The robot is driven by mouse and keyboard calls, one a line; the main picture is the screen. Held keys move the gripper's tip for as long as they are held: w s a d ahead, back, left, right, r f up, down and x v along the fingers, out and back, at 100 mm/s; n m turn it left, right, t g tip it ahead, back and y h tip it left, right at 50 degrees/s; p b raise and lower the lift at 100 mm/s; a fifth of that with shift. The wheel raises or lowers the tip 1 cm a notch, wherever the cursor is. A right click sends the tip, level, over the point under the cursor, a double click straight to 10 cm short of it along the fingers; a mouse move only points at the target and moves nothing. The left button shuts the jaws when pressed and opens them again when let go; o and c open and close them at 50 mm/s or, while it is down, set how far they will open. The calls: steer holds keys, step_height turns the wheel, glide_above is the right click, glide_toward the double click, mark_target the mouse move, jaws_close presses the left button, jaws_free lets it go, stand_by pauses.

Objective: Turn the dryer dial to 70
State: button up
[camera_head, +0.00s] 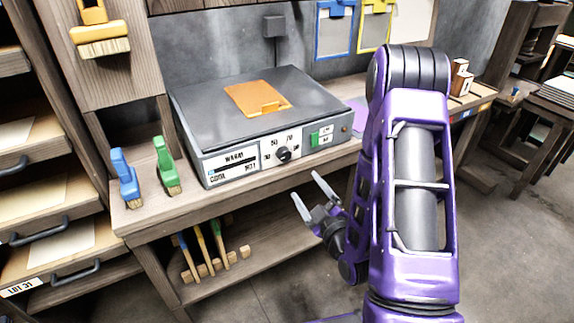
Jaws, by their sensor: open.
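The dryer (262,120) is a wide grey box with a dark top on the wooden bench. Its dial (284,154) is a small black knob on the front panel, with numbers around it that include 50 and 70. I cannot tell where the dial points. A green switch (315,140) sits to the right of the dial. My gripper (306,195) is open and empty. It is in front of the bench, below and slightly right of the dial, apart from it.
A blue brush (124,180) and a green brush (165,165) stand left of the dryer. An orange item (258,98) lies on the dryer top. Long-handled tools (202,255) rest on the shelf below. The space before the dryer's front panel is clear.

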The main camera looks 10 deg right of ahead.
mark_target(286, 157)
steer(key=x, duration=1.3)
steer(key=shift+w+r, duration=0.1)
steer(key=shift+w, duration=0.05)
jaws_close()
